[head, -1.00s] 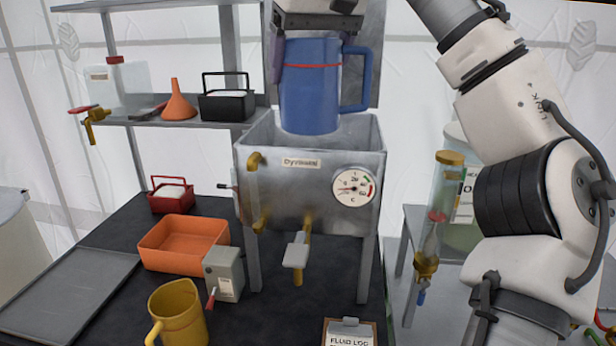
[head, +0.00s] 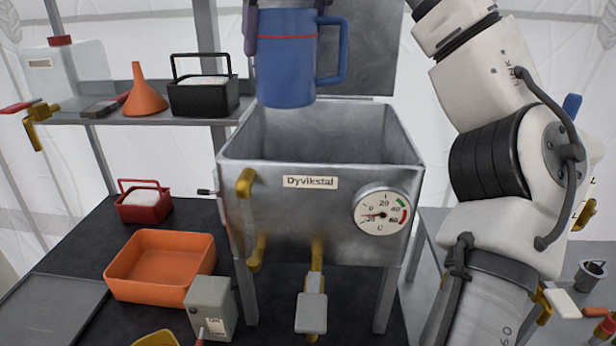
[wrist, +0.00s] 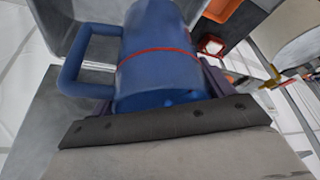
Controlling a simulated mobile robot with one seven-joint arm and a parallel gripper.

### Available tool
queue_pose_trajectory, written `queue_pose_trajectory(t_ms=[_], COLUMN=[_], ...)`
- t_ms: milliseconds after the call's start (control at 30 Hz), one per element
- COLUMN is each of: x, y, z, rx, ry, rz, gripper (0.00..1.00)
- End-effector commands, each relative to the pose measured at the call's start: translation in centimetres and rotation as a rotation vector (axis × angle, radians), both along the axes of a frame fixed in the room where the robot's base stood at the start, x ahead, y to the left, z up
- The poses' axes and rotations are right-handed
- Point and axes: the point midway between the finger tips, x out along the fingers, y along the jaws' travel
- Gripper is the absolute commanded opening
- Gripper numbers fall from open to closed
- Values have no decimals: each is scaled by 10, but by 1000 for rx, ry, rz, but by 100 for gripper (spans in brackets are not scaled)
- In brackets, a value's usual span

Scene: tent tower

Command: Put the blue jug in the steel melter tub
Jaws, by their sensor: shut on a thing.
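The blue jug (head: 287,65) with a red line hangs upright in my gripper (head: 287,8), its handle to the right. The gripper is mostly cut off at the top of the head view. In the wrist view the jug (wrist: 158,55) sits between the fingers of my gripper (wrist: 160,88). The steel melter tub (head: 318,215), labelled Dyvikstal, stands on legs with its open top below the jug. The part of the tub's inside that shows looks empty.
A dial gauge (head: 383,211) and brass fittings are on the tub's front. An orange tray (head: 160,268) and a red caddy (head: 144,202) lie at left. The shelf (head: 185,115) holds an orange funnel (head: 145,92) and a black caddy (head: 204,98).

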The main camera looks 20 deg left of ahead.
Motion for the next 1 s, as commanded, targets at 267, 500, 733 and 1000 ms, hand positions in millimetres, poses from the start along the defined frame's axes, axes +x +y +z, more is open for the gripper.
queue_pose_trajectory(t_ms=[267, 500, 733, 1000], x=[0, 0, 0, 0], y=[-1, -1, 0, -1], z=[-66, -124, -154, -186], rx=[0, -1, 2, 1], ry=[-1, -1, -2, -1], rz=[1, -2, -2, -3], gripper=[37, 37, 37, 37])
